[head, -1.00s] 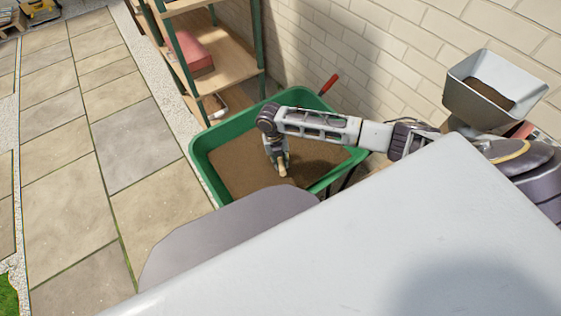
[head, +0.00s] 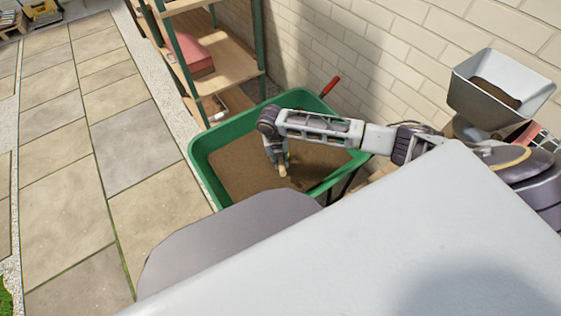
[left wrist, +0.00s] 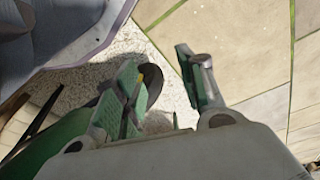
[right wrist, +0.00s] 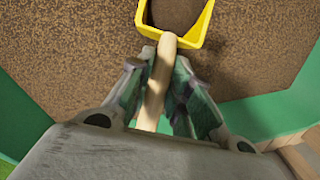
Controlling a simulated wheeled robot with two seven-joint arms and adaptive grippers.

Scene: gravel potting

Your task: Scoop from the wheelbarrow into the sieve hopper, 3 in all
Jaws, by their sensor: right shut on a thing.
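The green wheelbarrow (head: 203,167) stands by the brick wall, holding brown granular material (head: 232,168). My right gripper (head: 277,154) is low over it, shut on the scoop's pale wooden handle (right wrist: 154,88). In the right wrist view the scoop's yellow pan (right wrist: 196,37) points away from me, with brown material inside. The pan is close over the material; I cannot tell whether it touches. The grey sieve hopper (head: 474,98) stands at the right with brown material in it.
A wooden shelf (head: 225,55) with green posts and a red block (head: 192,55) stands behind the wheelbarrow. A red-handled tool (head: 330,85) sticks up at its back rim. The brick wall (head: 400,60) closes the back.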

